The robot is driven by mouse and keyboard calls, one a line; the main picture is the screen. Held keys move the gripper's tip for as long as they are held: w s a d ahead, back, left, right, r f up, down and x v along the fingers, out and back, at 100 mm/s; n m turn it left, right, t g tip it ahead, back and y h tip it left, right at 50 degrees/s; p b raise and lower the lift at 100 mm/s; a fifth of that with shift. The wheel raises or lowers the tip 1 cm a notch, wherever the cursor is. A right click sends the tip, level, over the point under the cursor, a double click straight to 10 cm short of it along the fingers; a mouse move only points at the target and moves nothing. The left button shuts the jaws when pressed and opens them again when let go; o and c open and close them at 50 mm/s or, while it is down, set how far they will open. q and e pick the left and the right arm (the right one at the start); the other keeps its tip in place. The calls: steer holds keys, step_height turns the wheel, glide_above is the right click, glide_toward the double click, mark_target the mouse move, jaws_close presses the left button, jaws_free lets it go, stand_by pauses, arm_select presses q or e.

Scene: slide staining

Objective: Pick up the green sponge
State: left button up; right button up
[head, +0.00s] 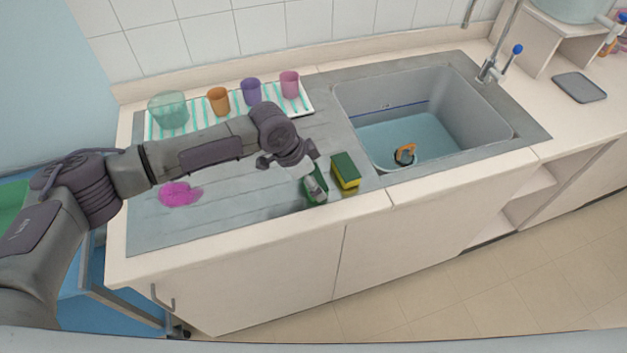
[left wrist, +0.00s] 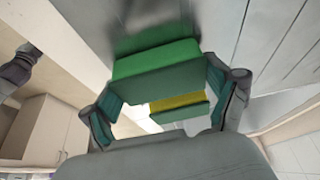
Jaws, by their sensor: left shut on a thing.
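My left gripper (head: 315,187) is low over the front of the steel drainboard, left of the sink. It is shut on the green sponge (left wrist: 156,68), which sits between the two fingers in the left wrist view. In the head view only green parts of that sponge show around the fingers. I cannot tell whether the sponge touches the drainboard. A yellow sponge with a dark green top (head: 345,172) stands just right of the gripper; it also shows beyond the green sponge in the left wrist view. My right gripper is not in view.
A magenta stain (head: 180,194) lies on the drainboard at left. A striped mat (head: 205,127) at the back holds a green glass container (head: 168,110) and orange, purple and pink cups. The sink (head: 430,105) at right holds water and an orange-rimmed item (head: 405,155).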

mark_target(317, 177)
arm_select(q)
steer(key=shift+r, duration=0.1)
steer(key=shift+r, duration=0.25)
steer(key=r+b, duration=0.1)
steer(key=d+r, duration=0.1)
steer(key=r, duration=0.1)
steer(key=shift+w+r+b, duration=0.1)
steer(key=shift+r+b, duration=0.2)
steer(key=shift+b, duration=0.1)
steer(key=d+r+b, duration=0.1)
steer(key=d+r, duration=0.1)
steer(key=d, duration=0.1)
steer(key=w+d+r+b, duration=0.1)
steer(key=d+r, duration=0.1)
steer(key=d, duration=0.1)
steer(key=w+d+r, duration=0.1)
steer(key=d+r, duration=0.1)
steer(key=d, duration=0.1)
steer(key=shift+d+b, duration=0.25)
steer(key=shift+b, duration=0.15)
steer(key=shift+w+d+r, duration=0.15)
steer(key=shift+d+r, duration=0.2)
steer(key=shift+d, duration=0.15)
steer(key=shift+o, duration=0.9)
steer(key=c, duration=0.4)
steer(key=shift+a, duration=0.1)
